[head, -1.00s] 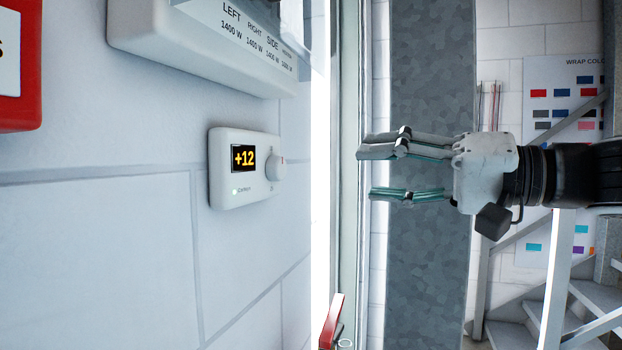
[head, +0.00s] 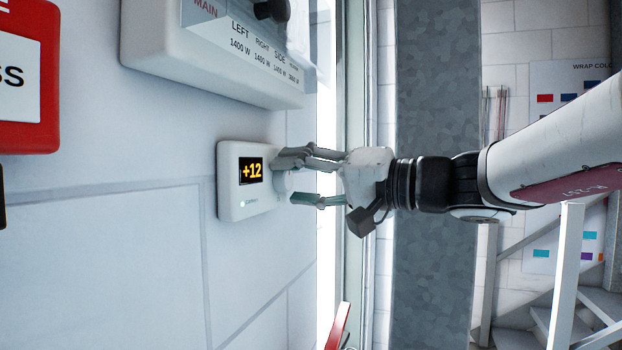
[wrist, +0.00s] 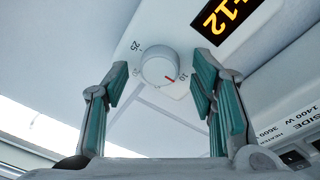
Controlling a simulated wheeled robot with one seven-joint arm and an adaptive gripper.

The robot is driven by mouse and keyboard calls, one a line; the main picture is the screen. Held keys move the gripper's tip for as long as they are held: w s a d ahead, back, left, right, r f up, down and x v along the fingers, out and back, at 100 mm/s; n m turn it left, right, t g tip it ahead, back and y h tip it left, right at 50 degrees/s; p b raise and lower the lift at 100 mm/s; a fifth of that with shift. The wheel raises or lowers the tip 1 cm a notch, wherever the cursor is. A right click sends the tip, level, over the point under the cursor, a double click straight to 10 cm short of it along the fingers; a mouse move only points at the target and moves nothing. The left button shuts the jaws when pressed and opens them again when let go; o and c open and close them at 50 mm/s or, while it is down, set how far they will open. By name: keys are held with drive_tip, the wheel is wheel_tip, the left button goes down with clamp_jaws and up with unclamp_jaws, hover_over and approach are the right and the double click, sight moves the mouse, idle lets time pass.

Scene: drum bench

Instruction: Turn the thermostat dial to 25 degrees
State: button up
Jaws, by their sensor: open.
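The white thermostat (head: 232,199) is fixed to the wall, and its display (head: 251,170) reads +12 with a green light below. In the wrist view its round white dial (wrist: 159,69) has a red mark pointing close to the 10; the 25 (wrist: 137,46) is printed on the other side. My gripper (head: 298,180) is open, with its fingers reaching to the dial and partly hiding it in the head view. In the wrist view the dial lies between and just beyond the two fingertips; I cannot tell whether either touches it.
A white heater panel (head: 160,62) with a dark knob and wattage labels hangs above the thermostat. A red box (head: 50,100) is at the left. A door frame (head: 355,100) and a grey column (head: 437,90) stand behind my gripper.

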drive_tip(key=shift+c, duration=0.3)
drive_tip(key=c, duration=1.1)
drive_tip(key=shift+r+m+p, duration=0.1)
drive_tip(key=shift+m+p, duration=0.65)
drive_tip(key=shift+m, duration=1.55)
drive_tip(key=o, duration=1.2)
drive_tip(key=shift+c, duration=0.2)
drive_tip(key=v, duration=1.2)
drive_tip(key=shift+r, duration=0.25)
